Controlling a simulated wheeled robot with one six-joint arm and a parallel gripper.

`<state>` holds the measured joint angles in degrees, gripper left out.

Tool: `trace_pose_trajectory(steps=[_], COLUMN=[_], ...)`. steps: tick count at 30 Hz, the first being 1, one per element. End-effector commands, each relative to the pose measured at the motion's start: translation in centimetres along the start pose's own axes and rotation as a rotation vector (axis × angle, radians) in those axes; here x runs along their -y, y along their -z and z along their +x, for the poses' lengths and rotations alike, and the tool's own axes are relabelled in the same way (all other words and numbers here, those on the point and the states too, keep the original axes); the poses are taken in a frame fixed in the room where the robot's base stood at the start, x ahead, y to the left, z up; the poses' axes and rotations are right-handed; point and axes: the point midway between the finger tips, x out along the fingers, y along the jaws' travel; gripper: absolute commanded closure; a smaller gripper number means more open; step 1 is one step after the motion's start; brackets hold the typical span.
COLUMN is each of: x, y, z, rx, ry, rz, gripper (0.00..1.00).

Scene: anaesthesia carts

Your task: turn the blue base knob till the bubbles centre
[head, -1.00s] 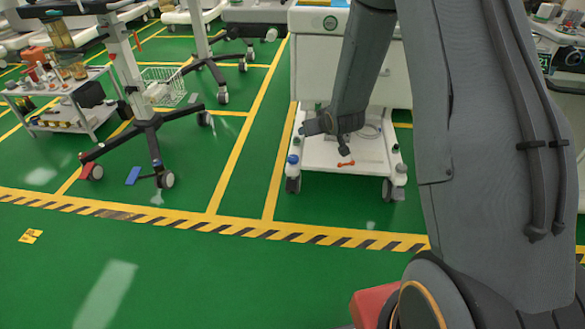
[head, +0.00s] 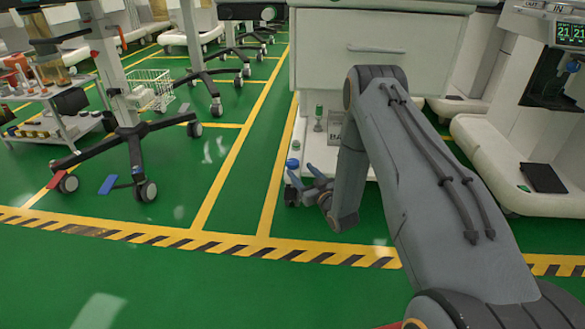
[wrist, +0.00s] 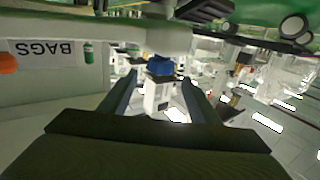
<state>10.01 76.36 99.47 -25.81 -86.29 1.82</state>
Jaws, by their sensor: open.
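The blue base knob (head: 292,163) sits on a white post at the front left corner of the white cart's (head: 372,62) low base. In the wrist view, which looks upside down, the blue knob (wrist: 160,66) shows ahead, between and just beyond the fingertips. My gripper (head: 305,178) is open and empty beside that corner, low over the floor; its two fingers also frame the wrist view (wrist: 159,80). I cannot see contact with the knob. No bubbles can be made out in either view.
A small green-capped item (head: 318,112) and a BAGS label (wrist: 42,48) are on the cart behind the knob. My arm hides much of the cart base. A wheeled stand (head: 128,140) is at left, a white machine (head: 510,150) at right. Green floor in front is clear.

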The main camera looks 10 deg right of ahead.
Motion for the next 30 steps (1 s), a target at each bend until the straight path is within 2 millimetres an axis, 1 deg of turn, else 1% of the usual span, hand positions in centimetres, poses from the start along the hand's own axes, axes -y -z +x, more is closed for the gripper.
trace_pose_trajectory(steps=[5,9,15,19,27,29,30], x=[0.1,0.0,0.0,0.0,0.0,0.0,0.0], y=[-0.2,-0.2,-0.2,0.0,0.0,0.0,0.0], z=[2.3,4.5,6.8,7.4,7.5,7.5,7.5], rx=[-0.004,-0.003,-0.001,0.0,0.0,0.0,0.0], ry=[0.002,0.001,0.001,0.001,0.0,0.0,0.0], rz=[-0.002,-0.001,-0.001,-0.001,0.0,0.0,0.0], gripper=[0.44,0.44,0.44,0.44,0.44,0.52,0.59])
